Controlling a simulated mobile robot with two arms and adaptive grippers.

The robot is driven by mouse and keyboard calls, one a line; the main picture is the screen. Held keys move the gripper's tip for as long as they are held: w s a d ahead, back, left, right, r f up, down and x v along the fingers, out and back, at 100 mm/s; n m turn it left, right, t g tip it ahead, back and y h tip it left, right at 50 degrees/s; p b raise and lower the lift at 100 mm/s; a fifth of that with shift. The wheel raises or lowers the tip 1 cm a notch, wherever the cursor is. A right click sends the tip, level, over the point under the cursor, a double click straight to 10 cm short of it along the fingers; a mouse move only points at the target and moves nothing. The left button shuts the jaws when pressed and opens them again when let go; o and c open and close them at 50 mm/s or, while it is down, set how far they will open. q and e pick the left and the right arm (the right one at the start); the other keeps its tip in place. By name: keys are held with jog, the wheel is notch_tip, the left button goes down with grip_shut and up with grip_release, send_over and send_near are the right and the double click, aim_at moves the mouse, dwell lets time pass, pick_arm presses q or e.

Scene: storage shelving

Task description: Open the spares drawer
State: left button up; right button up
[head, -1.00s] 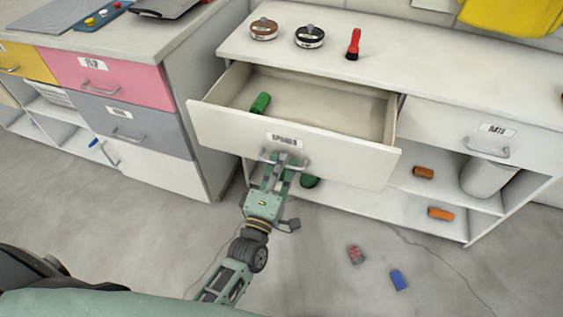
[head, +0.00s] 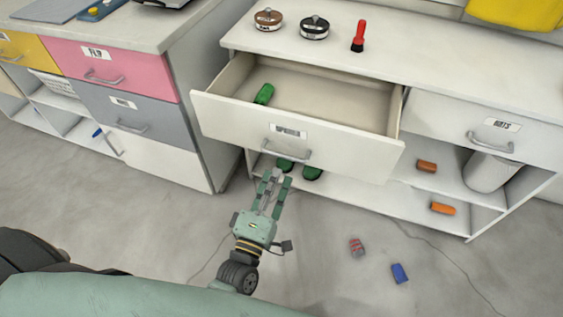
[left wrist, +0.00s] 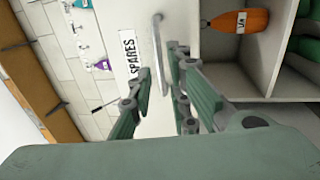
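The spares drawer (head: 225,115) is pulled well out of the white cabinet, with a green item (head: 264,94) inside at its left. Its front carries a label and a bar handle (head: 287,150). My left gripper (head: 275,175) is just in front of and below the handle, apart from it, with its fingers spread and nothing between them. In the left wrist view, the handle (left wrist: 158,50) and the SPARES label (left wrist: 128,58) lie beyond the open fingers (left wrist: 158,95). My right gripper is in neither view.
Two round tins (head: 314,28) and a red-handled brush (head: 358,36) stand on the cabinet top. The parts drawer (head: 480,130) at right is shut. Green items (head: 312,173) lie on the shelf below. A blue item (head: 399,273) and a red one (head: 357,248) lie on the floor.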

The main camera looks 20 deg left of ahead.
pick_arm(q)
jog(key=shift+s+f, duration=0.2)
jog(key=shift+s, duration=0.95)
jog(key=shift+s+f, duration=0.2)
jog(key=shift+s, duration=0.9)
jog(key=s+f+m+g+h+p, duration=0.1)
jog(key=s+f+m+g+p, duration=0.45)
jog(key=f, duration=0.55)
jog(key=s+f+m+g+h+p, duration=0.1)
jog(key=s+f+m+g+p, duration=0.4)
jog(key=f, duration=0.7)
jog(key=s+a+f+m+g+y+p, duration=0.1)
jog(key=s+a+f+m+g, duration=0.1)
jog(key=s, duration=0.5)
jog(key=s+a+f+m+g+p, duration=0.2)
jog(key=s+a+f+m+g, duration=0.1)
jog(key=s, duration=0.5)
jog(key=s+a+f+m+g+y+p, duration=0.1)
jog(key=s+a+f+m+g, duration=0.2)
jog(key=s, duration=0.5)
jog(key=shift+a+f+m+y, duration=0.3)
jog(key=shift+f+m, duration=0.4)
jog(key=shift+m, duration=0.15)
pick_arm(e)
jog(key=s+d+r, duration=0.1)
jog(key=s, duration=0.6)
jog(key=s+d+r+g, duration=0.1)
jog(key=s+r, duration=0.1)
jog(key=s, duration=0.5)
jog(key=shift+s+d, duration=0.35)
